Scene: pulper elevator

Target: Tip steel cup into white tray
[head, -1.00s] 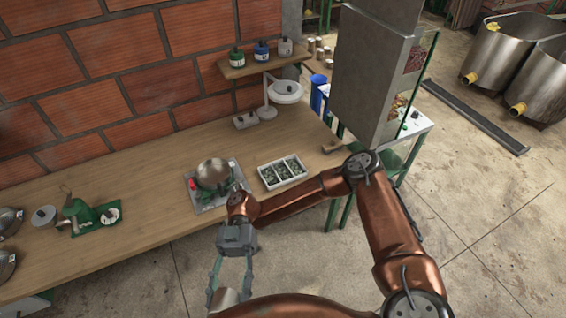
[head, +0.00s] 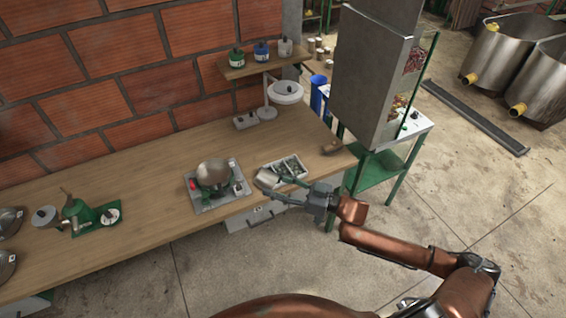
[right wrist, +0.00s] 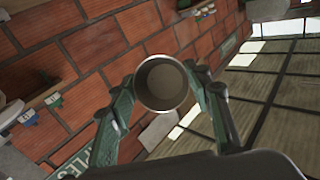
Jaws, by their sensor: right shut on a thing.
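The white tray (head: 303,167) lies on the wooden bench, with compartments holding dark green bits. My right gripper (head: 270,186) is shut on the steel cup (head: 267,177), reaching in from the right. The cup is tilted and hangs at the tray's front left corner, covering part of it; whether it touches the tray I cannot tell. In the right wrist view the cup (right wrist: 162,84) sits between both fingers, with a round dark grey end facing the camera. What is in the cup does not show. My left gripper is not in view.
A steel bowl (head: 213,172) on a grey and green device stands just left of the tray. A grey cabinet (head: 370,75) rises at the right end of the bench. The bench is bare between the green grinder (head: 80,212) and the device.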

